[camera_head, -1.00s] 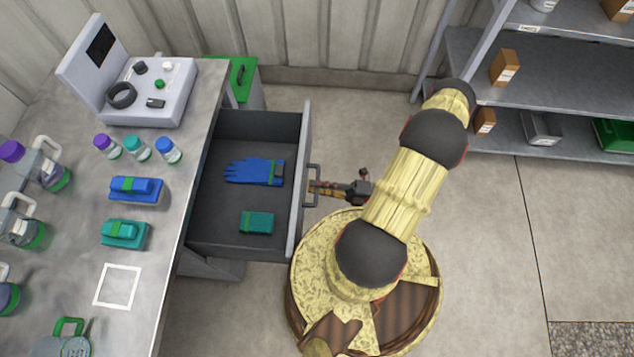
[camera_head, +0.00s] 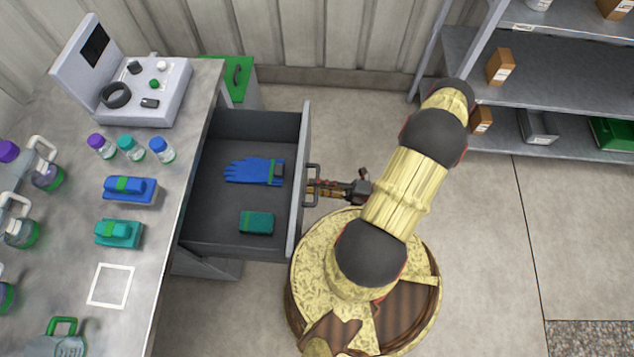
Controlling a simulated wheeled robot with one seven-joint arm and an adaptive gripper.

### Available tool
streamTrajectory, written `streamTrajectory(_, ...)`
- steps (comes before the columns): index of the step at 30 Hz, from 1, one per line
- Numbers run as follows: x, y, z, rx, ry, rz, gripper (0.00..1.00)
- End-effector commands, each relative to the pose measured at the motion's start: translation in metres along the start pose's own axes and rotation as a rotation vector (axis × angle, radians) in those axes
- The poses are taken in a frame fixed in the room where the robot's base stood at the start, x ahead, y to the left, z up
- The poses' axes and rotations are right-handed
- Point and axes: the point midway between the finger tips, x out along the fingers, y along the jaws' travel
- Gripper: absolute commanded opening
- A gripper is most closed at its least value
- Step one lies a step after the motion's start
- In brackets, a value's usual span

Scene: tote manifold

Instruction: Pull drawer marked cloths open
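The grey drawer (camera_head: 215,222) stands pulled well out from under the bench, its front panel (camera_head: 299,190) facing right. Inside lie a blue glove (camera_head: 250,171) and a green folded cloth or sponge (camera_head: 257,222). No marking on the drawer front can be read from this angle. The drawer handle (camera_head: 311,171) sticks out from the front. My gripper (camera_head: 314,187) reaches it from the right, its fingers at the handle bar and appearing shut on it. The fingertips are small and partly hidden by the handle.
The bench (camera_head: 185,205) carries a console (camera_head: 165,95), bottles, jugs, and blue and teal packs. A green-topped cabinet (camera_head: 240,75) stands behind the drawer. Shelving (camera_head: 560,75) with boxes stands at the back right. The floor (camera_head: 480,250) right of my base is clear.

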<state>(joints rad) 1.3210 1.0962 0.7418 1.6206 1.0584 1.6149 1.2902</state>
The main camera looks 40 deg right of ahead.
Motion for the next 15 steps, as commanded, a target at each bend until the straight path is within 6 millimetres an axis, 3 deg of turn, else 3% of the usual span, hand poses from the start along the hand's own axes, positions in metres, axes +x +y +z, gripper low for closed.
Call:
streamTrajectory(8,-0.004,0.0,0.001,-0.001,-0.002,0.0,0.25)
streamTrajectory(15,-0.037,0.0,0.001,-0.003,-0.005,0.0,0.25)
